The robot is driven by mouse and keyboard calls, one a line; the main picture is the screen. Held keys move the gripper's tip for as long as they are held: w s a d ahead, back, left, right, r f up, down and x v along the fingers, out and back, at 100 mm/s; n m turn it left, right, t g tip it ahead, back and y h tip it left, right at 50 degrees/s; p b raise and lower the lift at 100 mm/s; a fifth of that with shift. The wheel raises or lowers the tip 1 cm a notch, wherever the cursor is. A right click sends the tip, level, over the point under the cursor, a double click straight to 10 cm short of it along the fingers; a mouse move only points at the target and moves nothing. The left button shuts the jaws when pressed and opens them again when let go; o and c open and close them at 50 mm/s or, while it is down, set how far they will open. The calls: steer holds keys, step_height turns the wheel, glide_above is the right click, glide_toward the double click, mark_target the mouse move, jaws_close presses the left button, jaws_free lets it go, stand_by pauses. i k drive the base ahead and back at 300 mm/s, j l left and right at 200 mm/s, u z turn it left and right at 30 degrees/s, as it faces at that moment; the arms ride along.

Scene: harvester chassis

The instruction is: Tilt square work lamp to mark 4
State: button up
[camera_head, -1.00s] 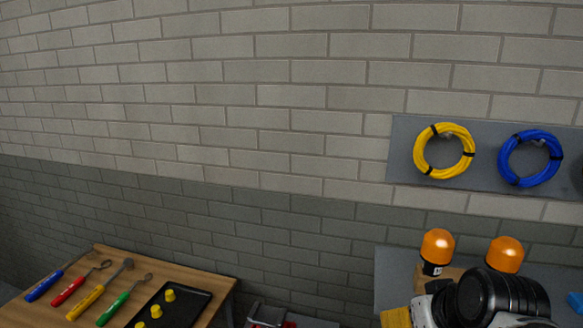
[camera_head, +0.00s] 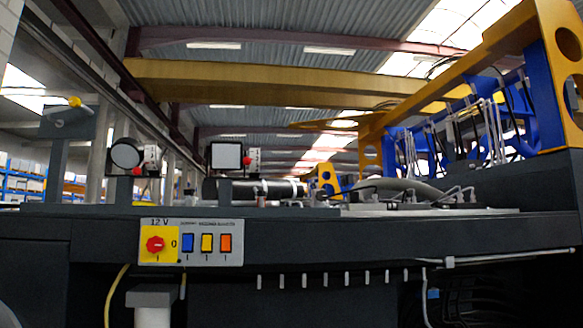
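The square work lamp (camera_head: 226,156) stands on the dark chassis deck, left of the middle. It has a black frame and a pale square face turned towards me. A small white plate with a red knob (camera_head: 247,160) sits at its right side; its marks are too small to read, so I cannot tell which mark the lamp is at. A round work lamp (camera_head: 126,153) stands to its left with a similar plate and red knob. My gripper is not in view.
A 12 V switch panel (camera_head: 191,242) with a red rotary knob on yellow and blue, yellow and orange switches is on the chassis front. A yellow and blue frame (camera_head: 470,110) rises at right.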

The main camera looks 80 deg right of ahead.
mark_target(225, 155)
steer(key=z, duration=2.3)
